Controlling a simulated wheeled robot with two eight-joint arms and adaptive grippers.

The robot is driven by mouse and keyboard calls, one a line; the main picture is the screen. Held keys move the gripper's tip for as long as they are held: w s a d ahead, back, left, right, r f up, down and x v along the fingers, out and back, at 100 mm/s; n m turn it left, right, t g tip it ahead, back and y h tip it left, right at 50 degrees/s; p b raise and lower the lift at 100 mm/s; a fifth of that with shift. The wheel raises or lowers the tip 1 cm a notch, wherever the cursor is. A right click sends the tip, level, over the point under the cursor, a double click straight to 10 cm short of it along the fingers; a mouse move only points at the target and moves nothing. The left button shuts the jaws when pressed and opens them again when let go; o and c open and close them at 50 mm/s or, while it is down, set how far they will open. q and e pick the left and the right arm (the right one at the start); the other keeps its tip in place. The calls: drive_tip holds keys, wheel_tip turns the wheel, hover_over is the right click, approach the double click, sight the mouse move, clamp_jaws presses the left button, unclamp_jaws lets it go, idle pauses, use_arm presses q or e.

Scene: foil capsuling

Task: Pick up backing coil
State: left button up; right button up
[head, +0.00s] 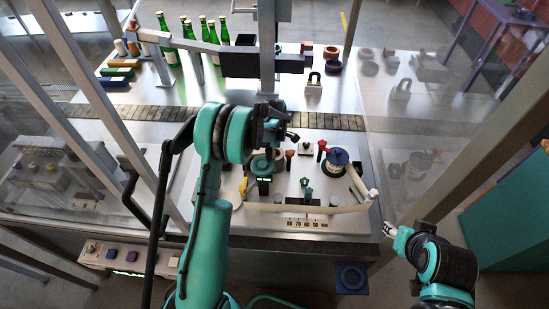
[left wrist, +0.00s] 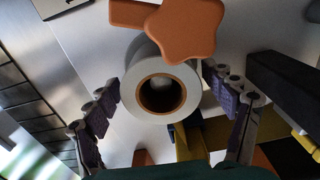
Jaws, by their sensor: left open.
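The backing coil, a pale grey roll with an orange core (left wrist: 160,65), is in the middle of the left wrist view, its round end facing the camera. My left gripper (left wrist: 161,85) is open, with one purple-padded finger on each side of the coil. A gap shows between each finger and the roll. In the head view my left gripper (head: 285,130) is over the machine's work plate, and it and the arm hide part of what lies below. My right gripper (head: 390,230) is off the machine's right front corner, away from the coil; its jaws are too small to read.
An orange star-shaped knob (left wrist: 184,30) overlaps the coil's upper edge. A dark bar (left wrist: 285,82) lies to the right in the left wrist view. In the head view, green bottles (head: 192,35) stand behind the slatted conveyor (head: 160,115). A dark blue-topped reel (head: 338,157) stands right of the gripper.

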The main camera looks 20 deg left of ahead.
use_arm(q)
drive_tip(key=shift+s+d+r, duration=0.1)
drive_tip(key=shift+c, duration=1.1)
drive_tip(key=c, duration=1.1)
